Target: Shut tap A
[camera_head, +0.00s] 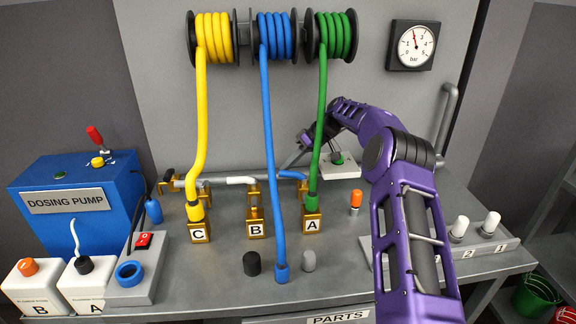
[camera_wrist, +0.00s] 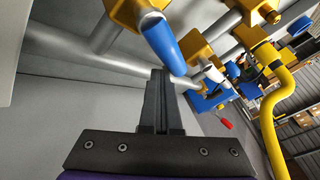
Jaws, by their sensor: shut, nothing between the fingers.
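Tap A (camera_head: 312,222) is a brass valve behind the label A, with the green hose (camera_head: 320,130) on its outlet. Its blue lever (camera_head: 293,174) points left in the head view. In the wrist view the blue lever (camera_wrist: 165,46) is close in front, on a brass body (camera_wrist: 128,12). My gripper (camera_head: 293,160) is shut and empty, behind and just above the blue lever in the head view. In the wrist view my gripper's fingertips (camera_wrist: 158,76) are close beside the lever's end; I cannot tell whether they touch.
Tap B (camera_head: 255,222) has a white lever (camera_head: 241,180) and no hose. Tap C (camera_head: 198,225) carries the yellow hose (camera_head: 201,130). The blue hose (camera_head: 267,150) hangs in front of the taps. A grey box with a green button (camera_head: 338,158) is right of my gripper. A gauge (camera_head: 413,45) is on the wall.

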